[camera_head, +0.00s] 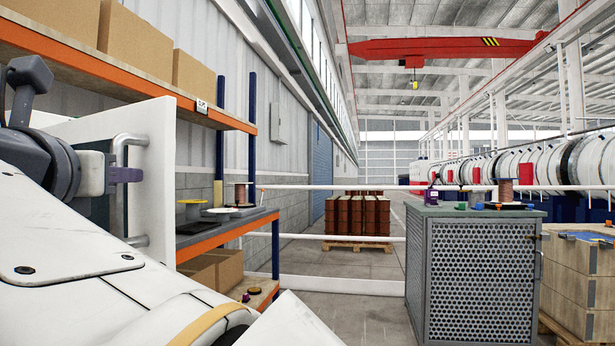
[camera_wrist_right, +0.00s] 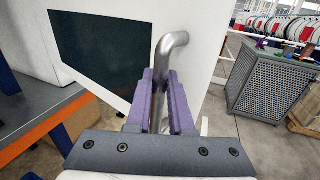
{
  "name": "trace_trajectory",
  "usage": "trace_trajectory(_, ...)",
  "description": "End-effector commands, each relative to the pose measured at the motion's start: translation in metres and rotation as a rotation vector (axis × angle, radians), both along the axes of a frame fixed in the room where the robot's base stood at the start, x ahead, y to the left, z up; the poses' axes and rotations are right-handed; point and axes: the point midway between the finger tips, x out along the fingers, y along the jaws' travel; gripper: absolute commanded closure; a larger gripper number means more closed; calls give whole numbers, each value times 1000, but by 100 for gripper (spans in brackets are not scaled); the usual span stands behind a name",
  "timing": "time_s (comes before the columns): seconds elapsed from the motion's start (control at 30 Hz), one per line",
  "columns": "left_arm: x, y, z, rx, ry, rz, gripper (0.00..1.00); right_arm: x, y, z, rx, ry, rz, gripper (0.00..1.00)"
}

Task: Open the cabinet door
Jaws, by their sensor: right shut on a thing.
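The cabinet door (camera_head: 161,125) is a white panel at the left of the head view, seen at a slant. It carries a grey metal bar handle (camera_head: 137,240) with bent ends. My right gripper (camera_head: 125,174) has purple fingers and is shut on the handle. In the right wrist view, the handle (camera_wrist_right: 172,42) runs down between the two fingers (camera_wrist_right: 160,100), in front of the white door (camera_wrist_right: 122,10) with its dark panel (camera_wrist_right: 95,50). The cabinet body behind is not clearly visible, so I cannot tell how far the door stands open. My left gripper is not in view.
An orange-edged shelf rack (camera_head: 228,228) with cardboard boxes (camera_head: 135,40) and a spool (camera_head: 240,194) stands behind the door. A grey perforated cabinet (camera_head: 470,270) with spools on top stands at the right. Open floor (camera_head: 345,305) lies between. White rails (camera_head: 330,187) cross behind.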

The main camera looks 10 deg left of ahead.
Motion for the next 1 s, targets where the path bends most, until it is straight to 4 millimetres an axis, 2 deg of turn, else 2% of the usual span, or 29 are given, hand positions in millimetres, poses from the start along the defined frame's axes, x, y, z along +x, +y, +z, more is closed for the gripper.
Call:
trace_trajectory(0.03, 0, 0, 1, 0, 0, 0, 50, -5, 5, -3, -9, -3, 2, 100)
trace_trajectory(0.13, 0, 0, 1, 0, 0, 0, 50, -8, 1, -3, -5, -4, -20, 100)
trace_trajectory(0.57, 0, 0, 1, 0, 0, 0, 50, -7, -5, -3, -4, -1, -42, 100)
trace_trajectory(0.6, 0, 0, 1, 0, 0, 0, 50, -7, -5, -3, -4, 0, -42, 69)
trace_trajectory(0.63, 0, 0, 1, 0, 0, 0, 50, -7, -5, -3, -4, -1, -42, 57)
trace_trajectory(0.67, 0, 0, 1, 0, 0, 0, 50, -7, -5, -3, -3, -1, -43, 50)
trace_trajectory(1.0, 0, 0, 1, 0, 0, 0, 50, -8, -5, -1, 2, -2, -41, 50)
